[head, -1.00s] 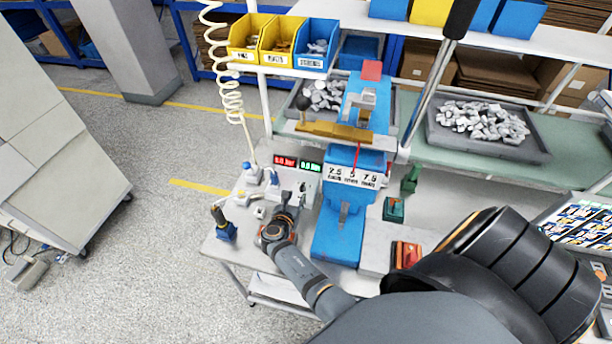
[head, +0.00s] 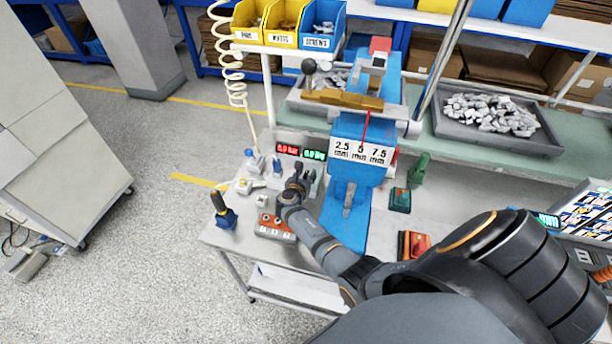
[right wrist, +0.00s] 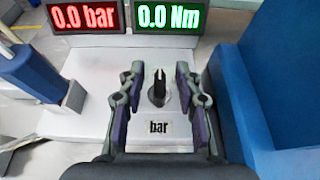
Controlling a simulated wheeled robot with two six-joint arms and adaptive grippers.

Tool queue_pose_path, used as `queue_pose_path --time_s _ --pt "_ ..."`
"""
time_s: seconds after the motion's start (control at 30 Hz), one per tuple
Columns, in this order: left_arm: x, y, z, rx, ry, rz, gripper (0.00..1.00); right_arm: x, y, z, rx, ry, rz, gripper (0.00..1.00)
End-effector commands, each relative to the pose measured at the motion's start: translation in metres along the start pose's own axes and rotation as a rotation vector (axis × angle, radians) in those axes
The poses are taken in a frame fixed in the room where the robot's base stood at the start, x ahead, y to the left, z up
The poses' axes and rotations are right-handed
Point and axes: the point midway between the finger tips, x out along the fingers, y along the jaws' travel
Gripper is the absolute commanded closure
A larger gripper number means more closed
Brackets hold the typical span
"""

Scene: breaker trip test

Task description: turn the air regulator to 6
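The air regulator knob (right wrist: 157,88) is a small dark dial with an upright ridge, above a label reading "bar", in the right wrist view. Behind it a red display (right wrist: 88,17) reads 0.0 bar; it also shows in the head view (head: 287,149). My right gripper (right wrist: 157,80) is open, one finger on each side of the knob, with a visible gap to it on both sides. In the head view my right gripper (head: 300,178) is at the panel below the displays and hides the knob. My left gripper is not in view.
A green display (right wrist: 166,16) reads 0.0 Nm. A blue press (head: 352,180) stands close to the right of my gripper.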

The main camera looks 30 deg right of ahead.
Motion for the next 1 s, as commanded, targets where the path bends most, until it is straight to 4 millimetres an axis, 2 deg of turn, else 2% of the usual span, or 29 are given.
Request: queue_pose_path --time_s 0.03,0.2,0.3,0.67,0.87,1.0 --pt "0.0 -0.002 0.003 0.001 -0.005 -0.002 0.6 0.0 0.0 0.0 0.0 0.0 0.0 0.67" --pt "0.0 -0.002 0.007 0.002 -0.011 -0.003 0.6 0.0 0.0 0.0 0.0 0.0 0.0 0.91" --pt "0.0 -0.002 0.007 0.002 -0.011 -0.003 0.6 0.0 0.0 0.0 0.0 0.0 0.0 1.0" --pt "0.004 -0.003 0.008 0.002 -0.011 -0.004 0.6 0.0 0.001 -0.001 0.01 0.0 -0.02 1.0" --pt "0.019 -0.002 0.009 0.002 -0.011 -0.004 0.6 0.001 0.002 -0.003 0.047 -0.001 -0.105 1.0" --pt "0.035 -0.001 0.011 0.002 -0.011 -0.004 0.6 0.002 0.003 -0.005 0.088 -0.001 -0.203 1.0"
